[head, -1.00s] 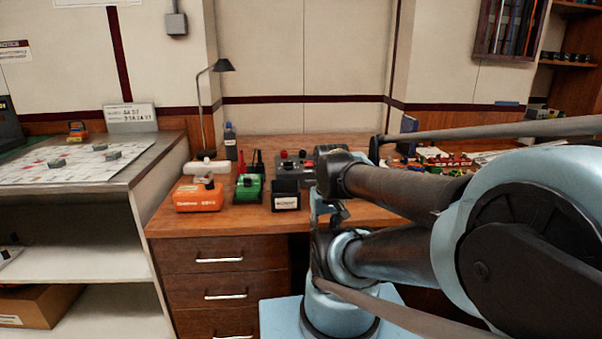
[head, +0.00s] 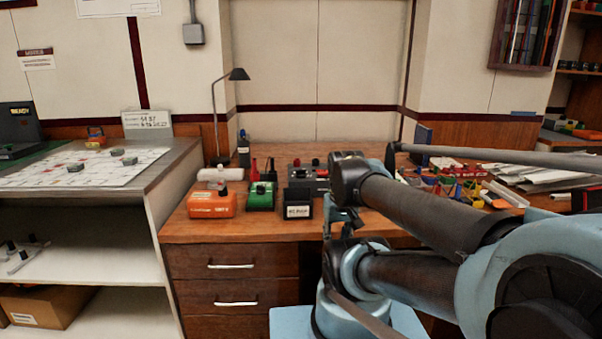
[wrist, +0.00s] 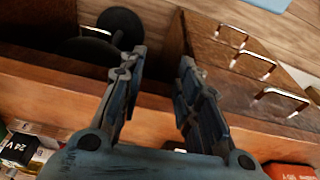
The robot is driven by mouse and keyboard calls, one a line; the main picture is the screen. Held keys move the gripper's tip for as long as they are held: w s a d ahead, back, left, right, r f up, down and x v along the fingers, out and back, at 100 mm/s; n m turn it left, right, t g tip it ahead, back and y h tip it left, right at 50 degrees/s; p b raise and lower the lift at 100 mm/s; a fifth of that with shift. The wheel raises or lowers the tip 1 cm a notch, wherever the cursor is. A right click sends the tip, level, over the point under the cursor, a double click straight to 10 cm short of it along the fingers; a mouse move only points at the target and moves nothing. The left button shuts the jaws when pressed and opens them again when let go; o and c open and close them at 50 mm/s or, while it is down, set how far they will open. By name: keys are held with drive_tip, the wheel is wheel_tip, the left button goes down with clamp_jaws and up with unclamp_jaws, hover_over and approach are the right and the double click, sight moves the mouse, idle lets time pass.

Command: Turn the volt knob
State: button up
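On the desk in the head view stands a grey unit (head: 312,180) with a red and a black knob on top. My arm partly covers it, and I cannot tell whether one of these is the volt knob. In front are an orange box (head: 211,204) with a small knob, a green box (head: 261,196), and a black box (head: 298,203) with a white label. My gripper (wrist: 158,88) shows in the wrist view with its two fingers apart and nothing between them. It is over the desk's front edge, apart from the devices.
The wooden desk (head: 200,230) has drawers with metal handles (wrist: 280,97) below its left part. Loose coloured parts (head: 445,183) and papers lie on its right. A lamp (head: 216,120) stands at the back left. A grey-topped bench (head: 160,165) adjoins on the left.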

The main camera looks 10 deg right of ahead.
drive_tip(key=w+a+r+m+g, duration=0.15)
drive_tip(key=w+r+m, duration=0.55)
drive_tip(key=w+r, duration=0.9)
wheel_tip(320, 180, up, 10)
drive_tip(key=m, duration=0.9)
hover_over(301, 173)
drive_tip(key=w, duration=0.1)
drive_tip(key=shift+g, duration=0.35)
drive_tip(key=f, duration=1.6)
drive_tip(key=shift+d+f, duration=0.25)
drive_tip(key=shift+d, duration=0.15)
clamp_jaws()
